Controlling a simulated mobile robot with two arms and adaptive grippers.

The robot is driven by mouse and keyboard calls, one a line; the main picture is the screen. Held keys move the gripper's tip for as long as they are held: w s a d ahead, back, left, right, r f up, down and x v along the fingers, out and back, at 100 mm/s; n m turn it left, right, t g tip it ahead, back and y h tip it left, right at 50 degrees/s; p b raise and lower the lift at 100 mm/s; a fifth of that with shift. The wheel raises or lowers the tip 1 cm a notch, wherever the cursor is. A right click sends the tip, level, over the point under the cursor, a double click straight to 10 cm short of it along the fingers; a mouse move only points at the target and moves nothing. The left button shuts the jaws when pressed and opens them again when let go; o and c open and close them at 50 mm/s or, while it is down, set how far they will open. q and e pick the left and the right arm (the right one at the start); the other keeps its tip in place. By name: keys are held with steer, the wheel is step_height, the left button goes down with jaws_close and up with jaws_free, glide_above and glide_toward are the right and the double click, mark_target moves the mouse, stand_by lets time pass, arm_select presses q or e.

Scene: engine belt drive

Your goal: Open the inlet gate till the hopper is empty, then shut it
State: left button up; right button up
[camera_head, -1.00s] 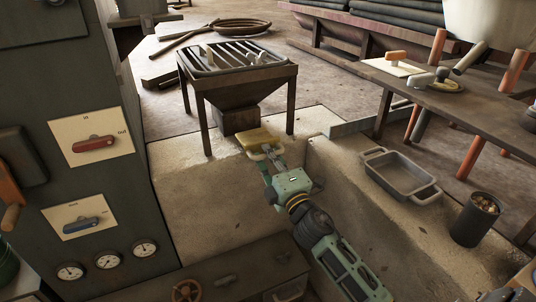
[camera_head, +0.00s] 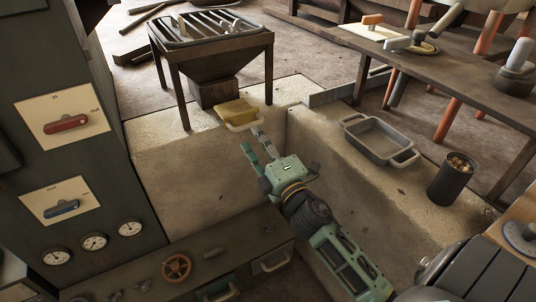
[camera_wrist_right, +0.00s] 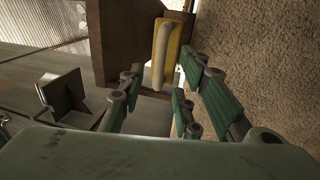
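The hopper (camera_head: 212,68) stands on dark legs at the upper left, with a slatted grate on top. A few pale pieces lie on the grate; how much is inside is hidden. A yellow gate plate (camera_head: 238,110) with a pale bar handle sticks out from the dark box (camera_head: 215,92) under the hopper. My right gripper (camera_head: 256,146) is open and empty just in front of the handle, apart from it. The wrist view shows the yellow gate (camera_wrist_right: 160,58) beyond and between the spread fingers (camera_wrist_right: 168,90). My left gripper is not in view.
A panel with a red lever (camera_head: 66,124) and a blue lever (camera_head: 62,207) stands at left, gauges below. A grey tray (camera_head: 378,138) and a dark bin (camera_head: 452,180) sit on the right ledge. A bench (camera_head: 440,85) stands behind them. A handwheel (camera_head: 177,268) is at the front.

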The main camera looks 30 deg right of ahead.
steer(key=s, duration=0.4)
steer(key=s+f, duration=0.1)
steer(key=shift+s+a, duration=0.2)
steer(key=shift+s, duration=0.2)
